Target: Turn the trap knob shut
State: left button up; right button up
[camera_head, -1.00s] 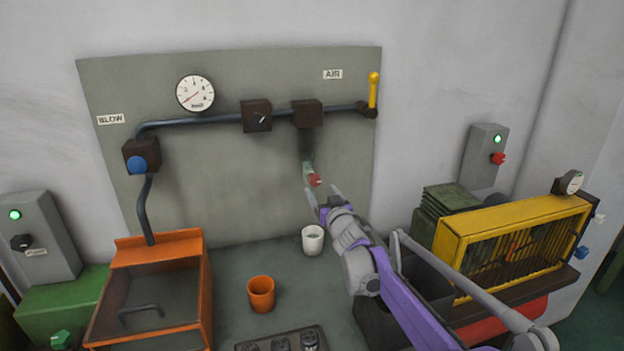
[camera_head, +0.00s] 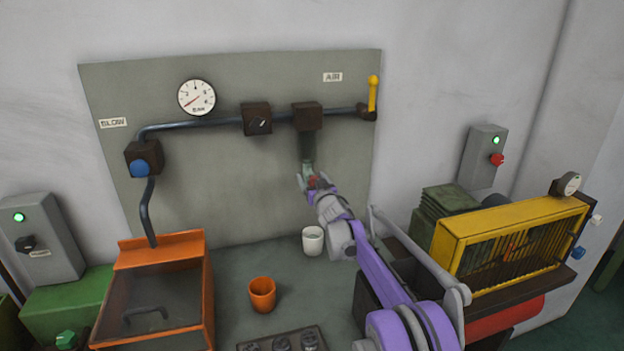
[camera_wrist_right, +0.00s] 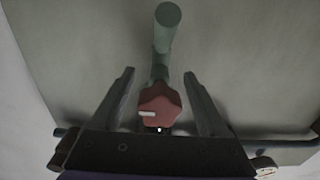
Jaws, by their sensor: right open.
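The red trap knob (camera_head: 313,182) sits at the bottom of the trap bowl (camera_head: 307,150), which hangs under a dark block on the air pipe. In the right wrist view the knob (camera_wrist_right: 160,103) is red with a white mark on its face, below a green tube (camera_wrist_right: 167,35). My right gripper (camera_head: 308,179) is at the knob in the head view. In the right wrist view its two fingers (camera_wrist_right: 158,90) are open, one on each side of the knob, with gaps visible. My left gripper is not in view.
A white cup (camera_head: 313,241) stands on the bench below the knob, and an orange cup (camera_head: 262,294) is nearer. The yellow guard (camera_head: 515,240) stands at the right. A yellow lever (camera_head: 373,94) is at the pipe's right end.

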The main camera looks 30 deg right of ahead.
jog(key=shift+c, duration=0.3)
grip_shut()
jog(key=shift+n, duration=0.4)
jog(key=n, duration=0.4)
jog(key=n+p, duration=0.1)
jog(key=n, duration=0.3)
jog(key=shift+d+r+n, duration=0.1)
jog(key=shift+n, duration=0.2)
jog(key=n+p, duration=0.1)
jog(key=n, duration=0.3)
jog(key=shift+r+p, duration=0.1)
jog(key=shift+p, duration=0.2)
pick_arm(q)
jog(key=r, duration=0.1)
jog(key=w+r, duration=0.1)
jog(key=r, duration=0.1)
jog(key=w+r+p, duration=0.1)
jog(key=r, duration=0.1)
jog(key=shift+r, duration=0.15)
pick_arm(e)
jog(key=n, duration=0.4)
jog(key=shift+d, duration=0.1)
jog(key=shift+n, duration=0.4)
